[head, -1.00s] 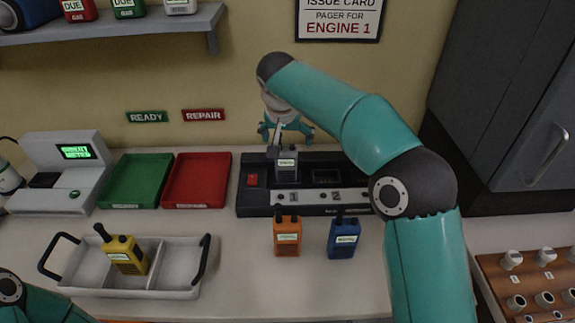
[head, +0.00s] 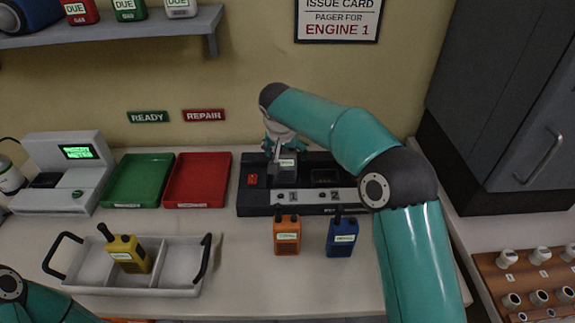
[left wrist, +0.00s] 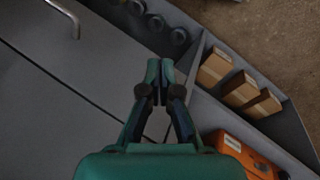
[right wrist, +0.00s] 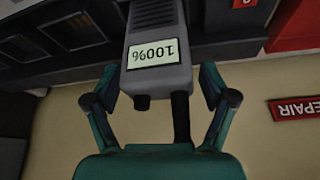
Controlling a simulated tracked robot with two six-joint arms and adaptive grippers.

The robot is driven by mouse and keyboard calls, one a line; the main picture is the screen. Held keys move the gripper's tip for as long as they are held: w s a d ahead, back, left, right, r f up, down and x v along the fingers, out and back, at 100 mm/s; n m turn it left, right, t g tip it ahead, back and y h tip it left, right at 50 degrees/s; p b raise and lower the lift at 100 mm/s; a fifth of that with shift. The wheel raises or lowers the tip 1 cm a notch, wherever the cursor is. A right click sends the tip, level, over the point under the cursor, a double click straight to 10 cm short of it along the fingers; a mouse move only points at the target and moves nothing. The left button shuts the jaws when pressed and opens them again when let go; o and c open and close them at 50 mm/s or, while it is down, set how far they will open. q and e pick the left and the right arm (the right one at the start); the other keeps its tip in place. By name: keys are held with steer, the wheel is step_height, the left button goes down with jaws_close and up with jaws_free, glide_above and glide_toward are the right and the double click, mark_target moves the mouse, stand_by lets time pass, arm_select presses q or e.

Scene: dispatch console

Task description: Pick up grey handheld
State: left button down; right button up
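The grey handheld (head: 287,165) stands upright in slot 1 of the black charger (head: 340,206). In the right wrist view the grey handheld (right wrist: 158,45) shows its label reading 100% and its dark antenna, which points toward my palm. My right gripper (head: 284,150) is down at its top; in the right wrist view my right gripper (right wrist: 158,88) is open, with one finger on each side of it and narrow gaps. My left gripper (left wrist: 160,72) is shut and empty, away from the charger, above a grey compartment.
An orange handheld (head: 287,236) and a blue handheld (head: 342,238) stand in front of the charger. A yellow handheld (head: 130,256) sits in the white caddy (head: 180,291). Green (head: 138,182) and red (head: 197,182) trays lie left of the charger.

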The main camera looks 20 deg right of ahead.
steer(key=shift+r, duration=0.1)
steer(key=c, duration=1.2)
